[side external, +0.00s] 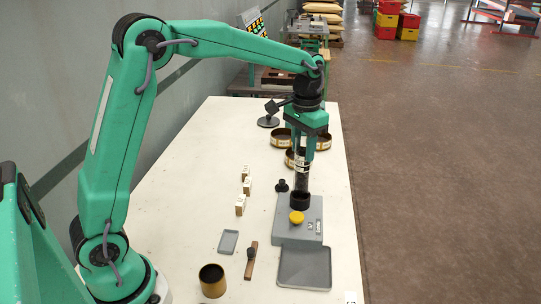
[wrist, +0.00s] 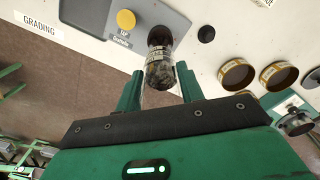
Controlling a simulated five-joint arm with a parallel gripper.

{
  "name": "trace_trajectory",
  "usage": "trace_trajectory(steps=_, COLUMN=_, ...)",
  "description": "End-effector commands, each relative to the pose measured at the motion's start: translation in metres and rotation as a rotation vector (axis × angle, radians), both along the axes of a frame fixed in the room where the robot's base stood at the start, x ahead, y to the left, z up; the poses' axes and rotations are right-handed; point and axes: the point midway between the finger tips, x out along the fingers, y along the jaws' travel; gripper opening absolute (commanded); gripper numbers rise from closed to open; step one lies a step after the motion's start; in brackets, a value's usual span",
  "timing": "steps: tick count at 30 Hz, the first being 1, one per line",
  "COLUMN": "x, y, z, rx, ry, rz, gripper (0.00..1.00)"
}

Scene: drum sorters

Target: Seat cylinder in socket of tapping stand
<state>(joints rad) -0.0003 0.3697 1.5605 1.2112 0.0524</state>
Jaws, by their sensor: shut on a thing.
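The cylinder (side external: 302,181) is clear with dark contents and a pale label. It stands about upright beneath my gripper (side external: 302,155), which is shut on its upper part. In the wrist view the cylinder (wrist: 159,72) lies between the fingers of my gripper (wrist: 160,76). The tapping stand (side external: 292,229) is a grey block with a yellow button (side external: 296,217) and a black round socket (side external: 300,201). The cylinder's lower end lines up with the socket and meets it in the picture. I cannot tell whether it is inside or just above, as the socket's mouth is hidden.
Round brass-coloured tins (side external: 281,138) stand behind my gripper. A black knob (side external: 282,186) is beside the stand. White blocks (side external: 240,205), a small tray (side external: 228,242), a brown strip (side external: 251,261), a brass cup (side external: 212,281) and a grey tray (side external: 304,267) lie nearer. The left-middle table is clear.

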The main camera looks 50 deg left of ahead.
Motion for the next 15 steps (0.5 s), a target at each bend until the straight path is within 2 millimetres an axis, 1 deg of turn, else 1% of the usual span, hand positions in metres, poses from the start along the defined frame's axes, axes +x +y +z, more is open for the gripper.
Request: trace_trajectory(steps=15, x=0.0003, y=0.0, z=-0.0064, rx=0.0, ry=0.0, rz=0.0, gripper=0.0)
